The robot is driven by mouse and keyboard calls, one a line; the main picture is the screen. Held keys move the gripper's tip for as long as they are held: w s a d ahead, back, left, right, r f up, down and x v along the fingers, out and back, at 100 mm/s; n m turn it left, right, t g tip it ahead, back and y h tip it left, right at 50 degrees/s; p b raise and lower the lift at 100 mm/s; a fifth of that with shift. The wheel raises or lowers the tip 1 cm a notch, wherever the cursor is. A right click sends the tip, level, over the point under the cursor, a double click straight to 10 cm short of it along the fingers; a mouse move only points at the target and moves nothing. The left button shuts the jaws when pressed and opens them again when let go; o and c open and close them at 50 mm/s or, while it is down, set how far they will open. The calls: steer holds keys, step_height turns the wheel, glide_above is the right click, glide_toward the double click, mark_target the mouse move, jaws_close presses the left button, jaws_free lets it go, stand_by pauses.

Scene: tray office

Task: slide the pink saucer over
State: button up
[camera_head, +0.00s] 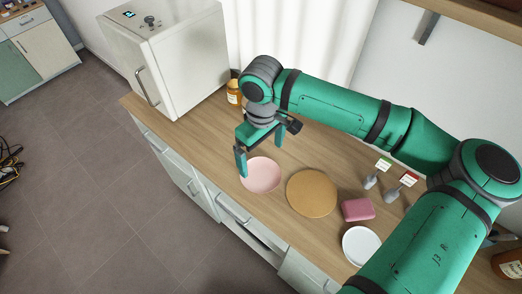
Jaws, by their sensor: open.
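The pink saucer (263,176) lies flat on the wooden counter, near its front edge. My gripper (261,155) is above the saucer's far left part, with its fingers pointing down. It is open and empty, one finger over the left rim and the other past the far side in the picture. Whether a fingertip touches the saucer I cannot tell. The gripper hides part of the saucer's upper left rim.
A round tan board (312,194) lies right of the saucer. Beyond it are a pink block (358,210), a white dish (361,246) and two small label holders (384,165). A white appliance (178,62) and an amber bottle (234,93) stand behind left. Bare counter (200,125) shows left of the saucer.

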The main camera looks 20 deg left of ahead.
mark_target(260, 175)
step_height(260, 175, down, 10)
steer(key=shift+a+f, duration=0.1)
steer(key=shift+a, duration=0.05)
stand_by(0.3)
steer(key=c, duration=0.9)
steer(key=shift+w+a, duration=0.1)
steer(key=shift+a, duration=0.05)
